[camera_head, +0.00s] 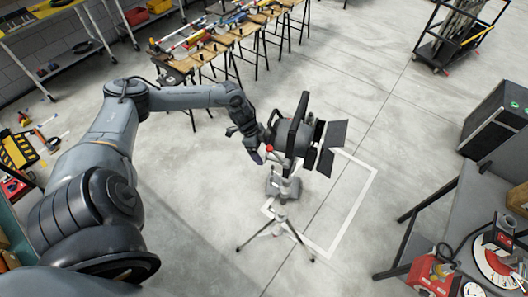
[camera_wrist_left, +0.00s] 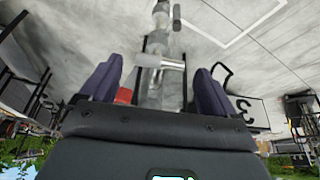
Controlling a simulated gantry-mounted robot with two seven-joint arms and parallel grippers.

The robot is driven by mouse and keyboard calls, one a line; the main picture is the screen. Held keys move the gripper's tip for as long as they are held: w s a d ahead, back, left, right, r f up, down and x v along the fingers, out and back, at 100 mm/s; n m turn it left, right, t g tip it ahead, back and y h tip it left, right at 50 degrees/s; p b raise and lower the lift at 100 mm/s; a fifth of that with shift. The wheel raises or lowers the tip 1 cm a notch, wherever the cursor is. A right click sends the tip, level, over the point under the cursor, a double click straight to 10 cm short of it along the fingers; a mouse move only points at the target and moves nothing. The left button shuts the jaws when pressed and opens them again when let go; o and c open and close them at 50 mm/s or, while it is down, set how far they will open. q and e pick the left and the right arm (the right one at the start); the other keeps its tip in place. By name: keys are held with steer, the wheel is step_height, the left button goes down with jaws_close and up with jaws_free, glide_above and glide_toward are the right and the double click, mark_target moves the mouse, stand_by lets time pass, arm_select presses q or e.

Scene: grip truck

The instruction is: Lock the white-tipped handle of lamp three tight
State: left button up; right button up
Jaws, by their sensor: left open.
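Lamp three, a black studio lamp with barn doors (camera_head: 325,145), stands on a tripod (camera_head: 280,224) in the middle of the floor. My left gripper (camera_head: 262,153) is at its left side, close to a small red part. In the left wrist view the two purple fingers of my left gripper (camera_wrist_left: 160,72) are apart. A pale grey bar-shaped handle (camera_wrist_left: 172,64) on the metal stand shows between and beyond them; I cannot tell whether they touch it. A red part (camera_wrist_left: 123,96) sits by the left finger. A white tag marked 3 (camera_wrist_left: 247,107) is at right. My right gripper is out of view.
White tape (camera_head: 350,205) marks the floor around the stand. Trestle tables with tools (camera_head: 235,33) stand behind. A grey table with dials (camera_head: 440,225) is at the right front. A black case (camera_head: 495,120) and a cart (camera_head: 450,35) stand right. Floor between is clear.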

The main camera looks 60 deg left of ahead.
arm_select(q)
steer(key=shift+x, duration=0.85)
steer(key=c, duration=1.1)
